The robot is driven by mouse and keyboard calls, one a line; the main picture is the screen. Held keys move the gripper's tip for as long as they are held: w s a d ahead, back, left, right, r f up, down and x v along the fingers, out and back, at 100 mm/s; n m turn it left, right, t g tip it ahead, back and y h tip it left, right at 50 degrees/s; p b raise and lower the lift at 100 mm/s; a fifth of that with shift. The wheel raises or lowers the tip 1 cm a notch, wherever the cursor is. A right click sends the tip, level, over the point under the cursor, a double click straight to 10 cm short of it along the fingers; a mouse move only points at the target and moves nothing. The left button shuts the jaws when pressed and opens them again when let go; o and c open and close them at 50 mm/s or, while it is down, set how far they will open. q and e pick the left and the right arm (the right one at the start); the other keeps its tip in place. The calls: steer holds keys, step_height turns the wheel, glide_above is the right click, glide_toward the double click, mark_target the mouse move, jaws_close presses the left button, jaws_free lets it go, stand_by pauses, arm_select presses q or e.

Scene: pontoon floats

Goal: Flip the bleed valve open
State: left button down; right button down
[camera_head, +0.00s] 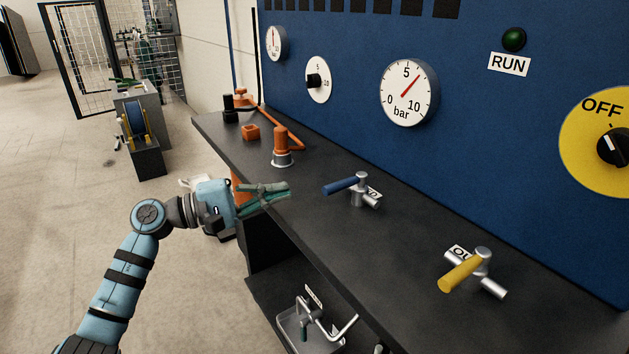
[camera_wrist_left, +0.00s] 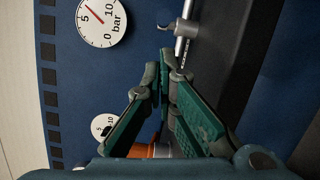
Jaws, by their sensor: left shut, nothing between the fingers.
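A valve with a blue lever (camera_head: 341,186) and a silver body stands on the dark bench, its lever pointing left. A second valve with a yellow lever (camera_head: 461,273) stands nearer on the right, its lever pointing toward the lower left. Both have small labels partly hidden, so I cannot tell by name which is the bleed valve. My left gripper (camera_head: 289,189) is shut and empty at the bench's front edge, left of the blue lever and apart from it. In the left wrist view my gripper's fingers (camera_wrist_left: 166,60) meet near a silver valve part (camera_wrist_left: 185,29). My right gripper is not in view.
An orange pump body (camera_head: 281,141) and an orange block (camera_head: 251,132) stand on the bench (camera_head: 415,221) at the back left. A blue panel (camera_head: 480,140) with a bar gauge (camera_head: 408,92) and a yellow OFF switch plate (camera_head: 585,130) rises behind. A tray (camera_head: 310,333) sits below the bench.

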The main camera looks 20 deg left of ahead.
mark_target(345, 184)
arm_select(q)
steer(key=x, duration=0.6)
steer(key=shift+w+d+p, duration=0.15)
steer(key=shift+d+p, duration=0.1)
steer(key=shift+p, duration=0.1)
steer(key=shift+w+d, duration=0.35)
steer(key=shift+d, duration=0.1)
steer(key=shift+d, duration=0.1)
steer(key=shift+s+r+t+p, duration=0.1)
steer(key=shift+s+t+p, duration=0.05)
steer(key=shift+t+p, duration=0.2)
steer(key=shift+s+n+y, duration=0.15)
steer(key=shift+n+y, duration=0.15)
steer(key=shift+n, duration=0.1)
